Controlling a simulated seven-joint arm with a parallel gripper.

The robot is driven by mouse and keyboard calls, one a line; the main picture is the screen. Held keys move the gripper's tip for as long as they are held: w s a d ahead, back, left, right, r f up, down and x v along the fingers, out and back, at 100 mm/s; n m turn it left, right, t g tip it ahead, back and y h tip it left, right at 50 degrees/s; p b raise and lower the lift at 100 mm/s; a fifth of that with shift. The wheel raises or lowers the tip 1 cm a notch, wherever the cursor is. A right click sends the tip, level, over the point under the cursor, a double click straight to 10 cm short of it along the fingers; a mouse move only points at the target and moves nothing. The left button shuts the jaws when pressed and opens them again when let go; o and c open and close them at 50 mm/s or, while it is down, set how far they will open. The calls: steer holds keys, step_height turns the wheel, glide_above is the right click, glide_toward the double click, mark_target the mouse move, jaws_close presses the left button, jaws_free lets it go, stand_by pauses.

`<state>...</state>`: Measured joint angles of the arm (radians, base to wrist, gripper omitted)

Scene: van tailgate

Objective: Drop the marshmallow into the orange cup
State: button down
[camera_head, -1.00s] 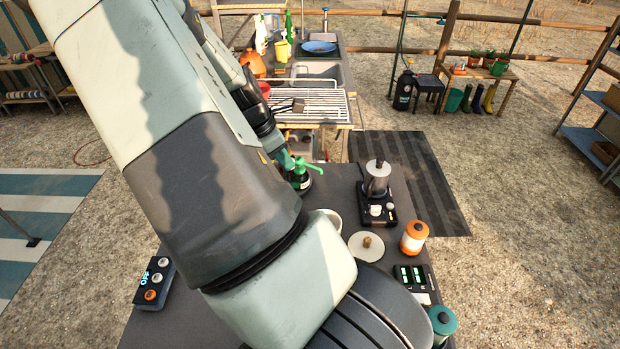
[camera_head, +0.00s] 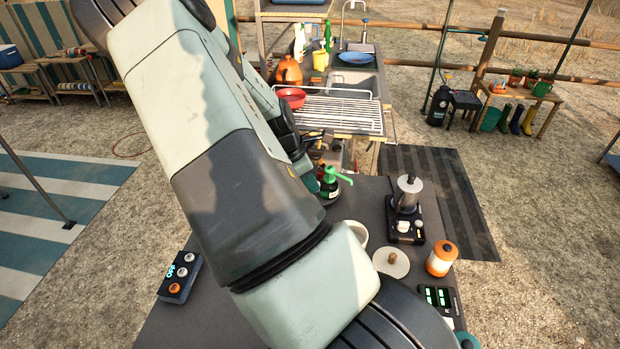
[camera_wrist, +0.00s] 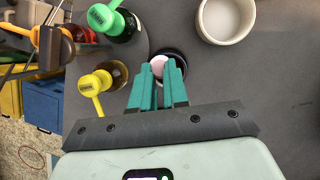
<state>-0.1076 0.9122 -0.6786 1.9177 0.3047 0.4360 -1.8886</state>
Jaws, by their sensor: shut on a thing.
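In the wrist view my gripper (camera_wrist: 158,76) has teal fingers close together at a small pale pink-white piece, probably the marshmallow (camera_wrist: 157,65). A dark round thing shows behind it; I cannot tell whether it is a cup. In the head view my own arm hides the gripper and the marshmallow. I cannot make out the orange cup for certain. An orange thing (camera_wrist: 50,48) with a brown part shows at the left of the wrist view, apart from the gripper. An orange-and-white canister (camera_head: 441,259) stands at the table's right in the head view.
A green pump bottle (camera_wrist: 122,25) and a yellow pump bottle (camera_wrist: 115,75) stand left of the fingers. A white bowl (camera_wrist: 226,18) is at upper right. Grey table right of the fingers is clear.

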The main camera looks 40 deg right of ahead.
steer(key=c, duration=1.1)
jaws_free()
steer(key=shift+o, duration=0.2)
steer(key=v, duration=1.1)
steer(key=s+a+r+m+t+y, duration=0.2)
steer(key=s+a+r+m, duration=0.2)
steer(key=a+r, duration=0.35)
steer(key=s+a+r+m+t+y, duration=0.2)
steer(key=s+a+r+m, duration=0.2)
steer(key=a+r, duration=0.35)
steer(key=s+a+r+m+t, duration=0.1)
steer(key=s+a+r+m, duration=0.2)
steer(key=s, duration=0.3)
steer(key=s+a+r+m+t, duration=0.2)
steer(key=s+a+r+m, duration=0.1)
steer(key=s, duration=0.4)
steer(key=shift+a+r, duration=0.35)
steer(key=shift+r, duration=0.2)
